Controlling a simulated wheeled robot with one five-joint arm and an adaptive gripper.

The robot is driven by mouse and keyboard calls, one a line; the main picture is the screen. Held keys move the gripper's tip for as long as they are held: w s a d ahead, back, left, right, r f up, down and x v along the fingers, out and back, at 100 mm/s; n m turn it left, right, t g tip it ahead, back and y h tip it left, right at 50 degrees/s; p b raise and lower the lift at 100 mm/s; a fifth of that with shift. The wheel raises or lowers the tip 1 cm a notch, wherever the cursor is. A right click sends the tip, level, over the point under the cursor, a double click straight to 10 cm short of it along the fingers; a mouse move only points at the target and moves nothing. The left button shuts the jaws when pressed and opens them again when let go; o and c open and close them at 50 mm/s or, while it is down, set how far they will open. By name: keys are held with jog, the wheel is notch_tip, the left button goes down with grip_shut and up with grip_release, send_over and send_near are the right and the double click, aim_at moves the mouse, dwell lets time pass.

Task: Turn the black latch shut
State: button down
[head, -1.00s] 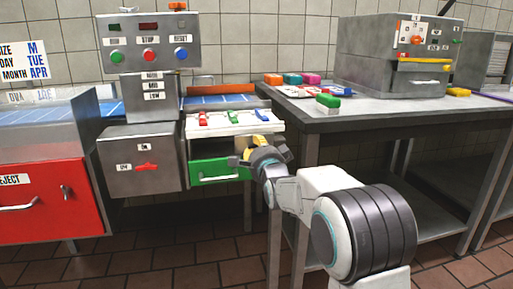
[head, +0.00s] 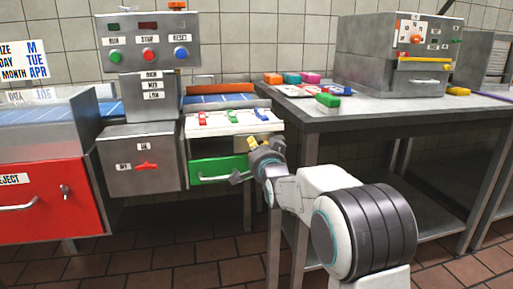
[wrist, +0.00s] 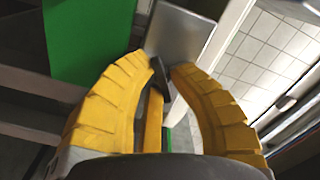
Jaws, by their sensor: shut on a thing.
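My gripper (head: 258,143) is at the right end of the green-fronted drawer (head: 217,168), below the white tray. In the wrist view its two curved yellow fingers (wrist: 162,68) close around a dark piece, which I take for the black latch (wrist: 159,78). The latch sits between the fingertips, in front of a grey metal plate (wrist: 180,40). The green drawer front shows at the upper left of the wrist view (wrist: 92,40). In the head view my gripper hides the latch, so its exact angle cannot be told.
The white tray (head: 235,128) with red, green and blue pieces juts out just above. The steel table (head: 330,117) and its leg stand close at the right. A grey box with a red knob (head: 147,167) and a red reject bin (head: 45,205) are at the left.

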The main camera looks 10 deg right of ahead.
jog(key=n, duration=0.2)
jog(key=r+n, duration=0.1)
jog(key=n, duration=0.2)
jog(key=shift+a+n, duration=0.1)
jog(key=shift+n, duration=0.2)
jog(key=n, duration=0.5)
jog(key=shift+f, duration=0.1)
jog(key=shift+n, duration=0.4)
jog(key=shift+a+f, duration=0.1)
jog(key=c, duration=1.2)
grip_release()
jog(key=shift+a, duration=0.1)
jog(key=shift+f, duration=0.1)
jog(key=shift+s, duration=0.1)
jog(key=s, duration=1.1)
jog(key=shift+s, duration=0.4)
